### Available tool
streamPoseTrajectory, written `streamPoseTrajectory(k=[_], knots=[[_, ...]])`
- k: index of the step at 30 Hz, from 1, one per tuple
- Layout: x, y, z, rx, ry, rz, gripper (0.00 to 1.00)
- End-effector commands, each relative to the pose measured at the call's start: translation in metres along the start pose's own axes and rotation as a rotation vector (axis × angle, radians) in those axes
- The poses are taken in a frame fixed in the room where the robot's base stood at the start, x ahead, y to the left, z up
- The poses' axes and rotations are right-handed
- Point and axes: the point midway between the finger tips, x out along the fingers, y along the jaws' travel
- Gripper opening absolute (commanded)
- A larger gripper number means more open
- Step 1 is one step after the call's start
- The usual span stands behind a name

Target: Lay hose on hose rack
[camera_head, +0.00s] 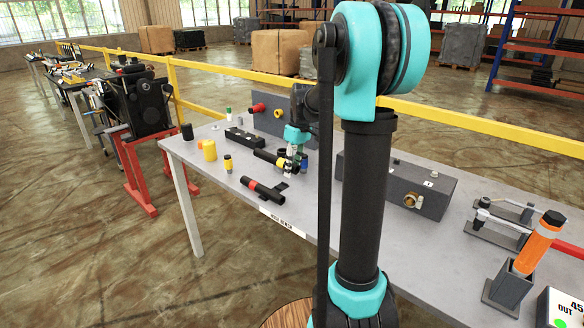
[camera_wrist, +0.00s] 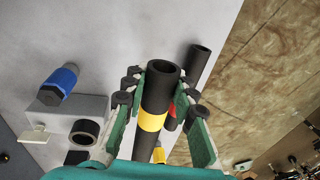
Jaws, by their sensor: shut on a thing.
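My gripper (camera_head: 294,150) is over the bench, its fingers closed around a black hose with a yellow band (camera_head: 267,157). In the wrist view this yellow-banded hose (camera_wrist: 160,88) sits between the two green fingers, its open end pointing away from the wrist. A second black hose with a red band (camera_head: 262,191) lies near the bench's front edge, with a small dark bracket beside it. It shows partly behind the held hose in the wrist view (camera_wrist: 197,66). I cannot tell which fixture is the hose rack. My arm hides part of the bench.
The grey bench (camera_head: 215,205) also holds a yellow cylinder (camera_head: 209,150), a long black block (camera_head: 246,139), a grey box with a brass fitting (camera_head: 425,188) and an orange-handled tool (camera_head: 540,243) in a holder. A blue-ended fitting (camera_wrist: 62,79) stands near the gripper. A yellow rail runs behind.

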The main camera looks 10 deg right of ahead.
Motion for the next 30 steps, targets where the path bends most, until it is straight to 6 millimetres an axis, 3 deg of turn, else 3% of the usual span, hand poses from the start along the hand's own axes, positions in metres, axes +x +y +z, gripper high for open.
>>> streamPoseTrajectory(k=[30], knots=[[0.070,0.010,0.004,0.000,0.000,0.000,0.00]])
